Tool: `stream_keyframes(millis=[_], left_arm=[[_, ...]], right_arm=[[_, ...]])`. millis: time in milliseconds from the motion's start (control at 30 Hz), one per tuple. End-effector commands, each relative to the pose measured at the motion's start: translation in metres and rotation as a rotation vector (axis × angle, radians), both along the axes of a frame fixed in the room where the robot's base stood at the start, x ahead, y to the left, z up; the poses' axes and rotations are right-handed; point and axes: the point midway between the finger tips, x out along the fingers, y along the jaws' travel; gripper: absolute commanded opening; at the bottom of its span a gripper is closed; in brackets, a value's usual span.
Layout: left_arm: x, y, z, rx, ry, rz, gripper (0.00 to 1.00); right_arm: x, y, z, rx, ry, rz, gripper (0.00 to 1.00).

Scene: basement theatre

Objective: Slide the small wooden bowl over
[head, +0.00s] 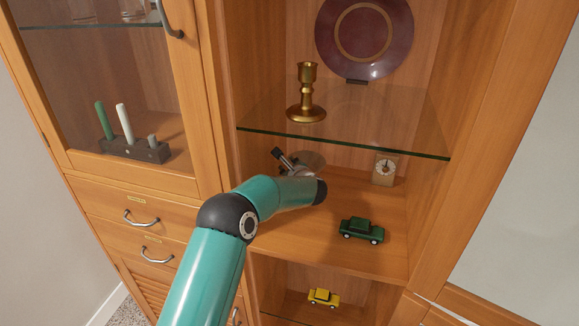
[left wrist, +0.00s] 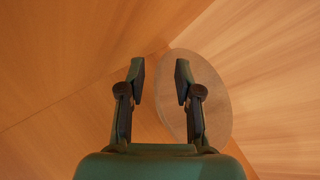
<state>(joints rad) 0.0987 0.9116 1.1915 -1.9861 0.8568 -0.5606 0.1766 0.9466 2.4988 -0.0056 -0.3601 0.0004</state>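The small wooden bowl (left wrist: 219,98) shows in the left wrist view as a round grey-brown shape just beyond my fingers, mostly behind and right of the right-hand finger. In the head view the bowl (head: 313,158) is at the back of the middle shelf, largely hidden by my left wrist and gripper. My left gripper (left wrist: 160,82) is open, with nothing between its fingers. In the head view the left gripper (head: 280,158) reaches into the shelf beside the bowl; whether it touches the bowl cannot be told. My right gripper is not in view.
A green toy car (head: 361,230) and a small clock (head: 384,170) stand on the same shelf, to the right. A glass shelf (head: 400,135) with a brass candlestick (head: 306,95) is above. A yellow toy car (head: 323,298) is below. Wooden sides bound the shelf.

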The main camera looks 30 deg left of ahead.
Motion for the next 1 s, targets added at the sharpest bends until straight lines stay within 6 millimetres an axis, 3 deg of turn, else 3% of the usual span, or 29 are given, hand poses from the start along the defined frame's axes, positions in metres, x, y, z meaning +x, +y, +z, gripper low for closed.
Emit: stream_keyframes(millis=[33,200,567,1000], left_arm=[[0.000,0.000,0.000,0.000,0.000,0.000,0.24],[0.000,-0.001,0.000,0.000,-0.001,-0.001,0.00],[0.000,-0.004,0.000,0.000,-0.001,-0.003,0.00],[-0.008,-0.026,-0.002,0.000,-0.001,-0.006,0.00]], right_arm=[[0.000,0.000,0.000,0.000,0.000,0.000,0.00],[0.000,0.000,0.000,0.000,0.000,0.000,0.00],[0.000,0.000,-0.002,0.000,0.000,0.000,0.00],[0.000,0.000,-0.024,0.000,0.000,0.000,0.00]])
